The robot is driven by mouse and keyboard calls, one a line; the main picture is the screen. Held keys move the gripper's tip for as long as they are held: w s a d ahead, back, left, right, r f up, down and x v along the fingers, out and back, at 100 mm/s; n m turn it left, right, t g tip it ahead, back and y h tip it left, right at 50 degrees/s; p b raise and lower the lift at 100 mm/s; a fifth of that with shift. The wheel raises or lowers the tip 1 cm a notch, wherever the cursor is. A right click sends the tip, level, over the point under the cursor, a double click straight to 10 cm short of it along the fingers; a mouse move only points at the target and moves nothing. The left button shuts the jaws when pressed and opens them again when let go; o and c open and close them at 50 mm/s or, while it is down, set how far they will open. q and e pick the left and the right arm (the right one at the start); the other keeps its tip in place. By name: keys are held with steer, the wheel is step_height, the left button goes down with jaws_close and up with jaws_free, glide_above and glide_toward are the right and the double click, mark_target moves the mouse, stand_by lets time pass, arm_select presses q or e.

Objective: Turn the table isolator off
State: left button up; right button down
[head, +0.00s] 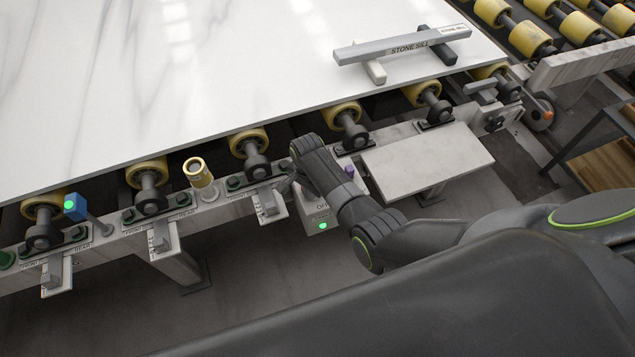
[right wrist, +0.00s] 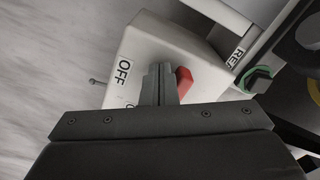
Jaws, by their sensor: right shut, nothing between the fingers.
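The table isolator is a pale box (head: 317,220) on the front rail in the head view, with a lit green lamp (head: 323,225) on its front. In the right wrist view the box (right wrist: 143,45) carries a black OFF label (right wrist: 123,71) and a red handle (right wrist: 185,82). My right gripper (right wrist: 160,70) is shut and empty over the box face, with its fingers just left of the red handle. I cannot tell whether they touch it. In the head view my right wrist hides much of the isolator and its handle. My left gripper is not in view.
A white stone slab (head: 180,70) lies on yellow rollers (head: 249,143) behind the rail. Several lever brackets (head: 163,238) stick out along the rail. A pale shelf (head: 430,160) stands right of the isolator.

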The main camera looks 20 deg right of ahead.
steer(key=shift+w+a+b, duration=0.35)
steer(key=shift+w+a, duration=0.1)
steer(key=shift+w, duration=0.3)
steer(key=shift+w+b, duration=0.3)
steer(key=shift+w, duration=0.15)
steer(key=shift+w+d+b, duration=0.1)
steer(key=shift+w+b, duration=0.4)
steer(key=shift+w, duration=0.2)
steer(key=shift+w+d, duration=0.35)
steer(key=shift+w, duration=0.15)
stand_by(0.4)
steer(key=shift+r, duration=0.1)
step_height(320, 180, up, 8)
steer(key=p, duration=0.8)
stand_by(0.4)
